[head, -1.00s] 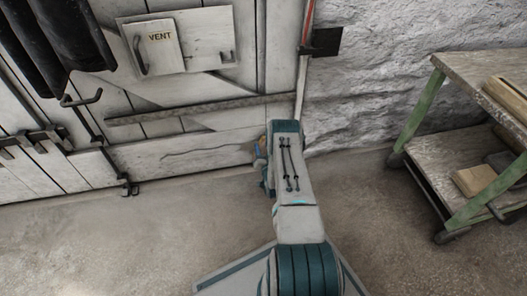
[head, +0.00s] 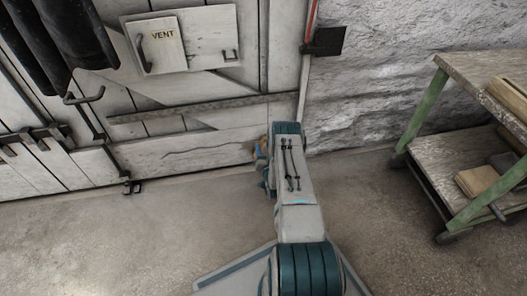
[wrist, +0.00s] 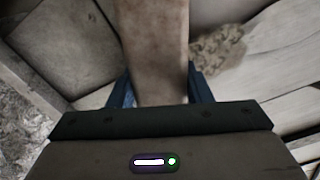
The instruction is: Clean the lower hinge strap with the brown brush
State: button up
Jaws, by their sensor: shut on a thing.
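The lower hinge strap (head: 205,109) is a long, dark grey band running across the lower part of the white plank door in the head view. My gripper shows its blue fingers in the wrist view (wrist: 162,92), shut on a brown, flat-sided piece, which I take to be the brown brush (wrist: 160,45). Its far end runs out of the top of that view. In the head view my arm hides most of the gripper, low by the door, below the strap's right part. I cannot tell whether the brush touches anything. A rough brown patch (wrist: 222,48) shows beside it.
A VENT panel (head: 200,50) is on the door above the strap. Dark clothing (head: 60,40) hangs over a hook at upper left. A green-legged bench (head: 425,110) with a lower shelf stands at right by the rough wall. The floor (head: 120,245) at left is clear.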

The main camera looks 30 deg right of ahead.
jog(key=shift+s+d+r+p, duration=0.1)
jog(key=shift+d+r+p, duration=0.15)
jog(key=shift+r, duration=0.25)
jog(key=shift+s+d+r+p, duration=0.15)
jog(key=shift+r+p, duration=0.15)
jog(key=shift+r, duration=0.25)
jog(key=shift+w+d+r+p, duration=0.1)
jog(key=shift+d+r+p, duration=0.15)
jog(key=shift+r, duration=0.25)
jog(key=shift+w+a+f+b, duration=0.1)
jog(key=shift+a+f+b, duration=0.2)
jog(key=shift+f+b, duration=0.3)
jog(key=shift+w+a+f+b, duration=0.1)
jog(key=shift+a+f+b, duration=0.25)
jog(key=shift+f, duration=0.5)
jog(key=shift+a+f+b, duration=0.25)
jog(key=shift+f+b, duration=0.25)
jog(key=shift+f, duration=0.2)
jog(key=shift+r, duration=0.1)
jog(key=shift+s+d+r+p, duration=0.1)
jog(key=shift+d+r+p, duration=0.15)
jog(key=shift+r+p, duration=0.35)
jog(key=shift+s+d+r+p, duration=0.1)
jog(key=shift+d+r+p, duration=0.25)
jog(key=shift+r, duration=0.4)
jog(key=shift+s+d+r+p, duration=0.1)
jog(key=shift+d+r+p, duration=0.1)
jog(key=shift+r+p, duration=0.45)
